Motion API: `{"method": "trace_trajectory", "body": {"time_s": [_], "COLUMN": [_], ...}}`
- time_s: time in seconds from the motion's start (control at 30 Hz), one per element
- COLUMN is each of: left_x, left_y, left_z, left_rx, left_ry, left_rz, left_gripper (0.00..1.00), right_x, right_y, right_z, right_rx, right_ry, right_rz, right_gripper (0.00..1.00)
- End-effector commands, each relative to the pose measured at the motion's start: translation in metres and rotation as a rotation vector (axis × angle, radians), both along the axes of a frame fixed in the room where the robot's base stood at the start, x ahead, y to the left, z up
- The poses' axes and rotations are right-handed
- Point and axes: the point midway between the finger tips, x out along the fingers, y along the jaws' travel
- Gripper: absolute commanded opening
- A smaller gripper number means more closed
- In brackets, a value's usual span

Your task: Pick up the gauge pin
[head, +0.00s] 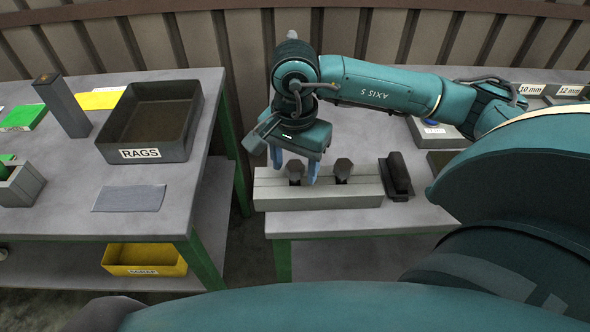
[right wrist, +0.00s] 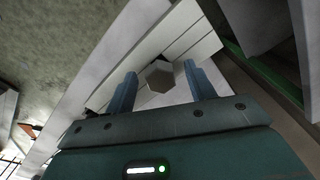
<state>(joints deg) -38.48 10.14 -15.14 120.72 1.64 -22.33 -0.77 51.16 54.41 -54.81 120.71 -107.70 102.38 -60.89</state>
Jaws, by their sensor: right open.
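A light grey grooved block (head: 270,196) lies along the front edge of the right table. Two dark hexagon-headed pins stand in it: the left pin (head: 296,172) and the right pin (head: 343,168). Which one the task calls the gauge pin, I cannot tell for sure. My right gripper (head: 295,178) points down over the left pin, its blue fingers open on either side of that pin's head. In the right wrist view a hexagonal head (right wrist: 160,76) shows between the open fingers, with visible gaps on both sides. My left gripper is not in view.
A dark holder (head: 397,190) with an upright dark piece stands just right of the block. The left table carries a RAGS tray (head: 155,153), a grey cloth (head: 130,198) and a dark upright post (head: 62,106). A gap separates the tables. A yellow bin (head: 145,259) sits below.

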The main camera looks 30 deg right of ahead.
Motion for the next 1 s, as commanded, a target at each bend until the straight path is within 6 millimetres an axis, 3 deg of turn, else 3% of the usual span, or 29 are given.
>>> {"method": "trace_trajectory", "body": {"time_s": [0.1,0.37,1.0], "left_x": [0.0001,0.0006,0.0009], "left_y": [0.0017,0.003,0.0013], "left_z": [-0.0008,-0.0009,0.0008], "left_rx": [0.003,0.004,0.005], "left_ry": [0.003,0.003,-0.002], "left_rz": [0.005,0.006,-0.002], "left_gripper": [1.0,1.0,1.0], "right_x": [-0.0004,0.0001,0.0002], "right_y": [0.0001,0.0003,0.0002], "right_z": [-0.01,-0.0115,-0.0109], "right_rx": [0.0,0.0,0.0], "right_ry": [0.002,-0.001,-0.001], "right_rz": [0.001,0.001,0.001], "right_gripper": [0.55,0.53,0.01]}}
